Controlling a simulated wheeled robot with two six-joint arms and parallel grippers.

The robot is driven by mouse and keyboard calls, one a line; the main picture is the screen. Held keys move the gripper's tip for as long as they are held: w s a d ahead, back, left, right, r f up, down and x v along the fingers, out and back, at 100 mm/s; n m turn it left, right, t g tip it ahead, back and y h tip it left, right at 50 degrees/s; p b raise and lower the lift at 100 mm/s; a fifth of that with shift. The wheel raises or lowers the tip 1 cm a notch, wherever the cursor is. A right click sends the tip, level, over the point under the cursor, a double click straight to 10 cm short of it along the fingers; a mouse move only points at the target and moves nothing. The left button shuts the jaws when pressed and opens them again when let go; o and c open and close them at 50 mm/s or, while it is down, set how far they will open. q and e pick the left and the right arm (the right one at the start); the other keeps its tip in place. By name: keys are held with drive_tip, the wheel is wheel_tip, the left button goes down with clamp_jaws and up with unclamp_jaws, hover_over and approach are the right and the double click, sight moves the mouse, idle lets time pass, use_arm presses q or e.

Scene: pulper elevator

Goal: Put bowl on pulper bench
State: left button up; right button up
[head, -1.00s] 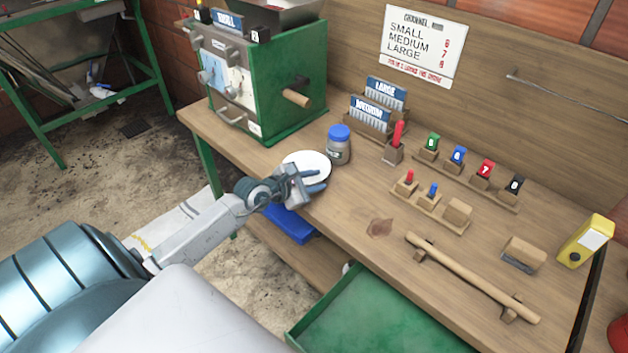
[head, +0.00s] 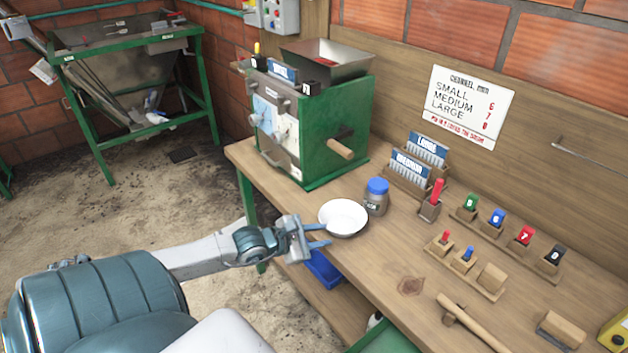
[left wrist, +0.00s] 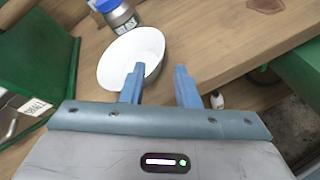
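A white bowl (head: 343,217) stands upright on the wooden bench (head: 400,285) near its front edge, just left of a jar. It also shows in the left wrist view (left wrist: 118,58), beyond my fingers. My left gripper (head: 318,237) is open at the bowl's near side. In the left wrist view my left gripper (left wrist: 158,82) has its blue fingers apart, with the left finger overlapping the bowl's near rim. I cannot tell whether that finger touches the bowl. My right gripper is not in view.
The green pulper (head: 315,120) stands on the bench behind the bowl. A blue-lidded jar (head: 376,197) is close to the bowl's right. Peg racks (head: 466,263) and a wooden handle (head: 470,322) lie farther right. A blue bin (head: 323,270) is below the bench edge.

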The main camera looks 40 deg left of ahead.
use_arm(q)
drive_tip(key=shift+p+v, duration=0.45)
drive_tip(key=shift+v, duration=0.4)
drive_tip(key=s+a+f+n+y, duration=0.1)
drive_tip(key=s+a+f+n, duration=0.15)
drive_tip(key=f+n, duration=0.4)
drive_tip(key=s+a+f+n+g+y, duration=0.1)
drive_tip(key=a+f+n+y, duration=0.1)
drive_tip(key=a+f+n, duration=0.4)
drive_tip(key=s+a+f+n+y, duration=0.1)
drive_tip(key=f+n, duration=0.4)
drive_tip(key=f, duration=0.3)
drive_tip(key=s+f+n+g+y, duration=0.3)
drive_tip(key=s+f+n, duration=0.8)
drive_tip(key=f, duration=0.4)
drive_tip(key=s+d+f+n+g+h, duration=0.1)
drive_tip(key=s+d+f+n+g, duration=0.3)
drive_tip(key=s+d+f+n, duration=0.4)
drive_tip(key=s+d+f+n+g+h, duration=0.1)
drive_tip(key=s+d+f+n+g, duration=0.3)
drive_tip(key=s, duration=1.2)
drive_tip(key=d+f+n, duration=0.4)
drive_tip(key=d+f, duration=0.2)
drive_tip(key=d, duration=0.2)
drive_tip(key=shift+s+f+n, duration=0.2)
drive_tip(key=shift+f+n, duration=0.15)
drive_tip(key=shift+f, duration=0.05)
drive_tip(key=shift+f, duration=0.1)
